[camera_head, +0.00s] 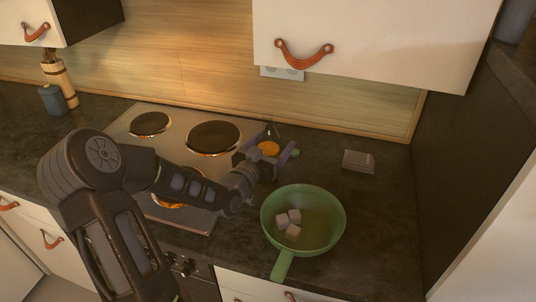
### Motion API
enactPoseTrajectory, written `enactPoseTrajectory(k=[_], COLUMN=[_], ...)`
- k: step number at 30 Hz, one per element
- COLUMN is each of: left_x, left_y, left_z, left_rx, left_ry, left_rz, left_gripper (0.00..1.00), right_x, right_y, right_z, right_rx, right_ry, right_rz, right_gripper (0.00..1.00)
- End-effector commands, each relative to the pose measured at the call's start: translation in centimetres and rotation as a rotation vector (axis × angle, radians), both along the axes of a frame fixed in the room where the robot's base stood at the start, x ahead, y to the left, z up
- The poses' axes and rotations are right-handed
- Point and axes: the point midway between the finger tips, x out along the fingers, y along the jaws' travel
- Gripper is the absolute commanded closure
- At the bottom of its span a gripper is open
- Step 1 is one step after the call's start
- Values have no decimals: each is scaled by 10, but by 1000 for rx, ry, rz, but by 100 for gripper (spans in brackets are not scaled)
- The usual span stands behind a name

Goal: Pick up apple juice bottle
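My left arm comes in from the left across the stove, and its gripper (270,158) is over the counter just right of the stove. An orange round thing (268,148) shows at the gripper, with a small green bit (295,153) just right of a finger. These may be parts of the apple juice bottle, but the gripper hides most of that spot and no whole bottle is recognisable. I cannot tell whether the fingers touch or hold anything. My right gripper is not in view.
A green pan (325,243) with several pale cubes (289,218) stands in front of the gripper. A stove (122,128) lies under my arm. A grey block (358,161) is at right. Cabinets (375,40) hang above.

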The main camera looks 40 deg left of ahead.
Motion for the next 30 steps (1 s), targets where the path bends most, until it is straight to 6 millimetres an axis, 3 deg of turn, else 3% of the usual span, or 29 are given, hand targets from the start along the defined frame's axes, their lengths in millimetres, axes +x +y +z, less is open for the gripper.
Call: enactPoseTrajectory(k=[30], left_x=[0], left_y=[0], left_z=[0], left_rx=[0], left_ry=[0], left_rz=[1], left_gripper=[100], right_x=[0], right_y=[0], right_z=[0], right_rx=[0], right_ry=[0], right_rz=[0], right_gripper=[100])
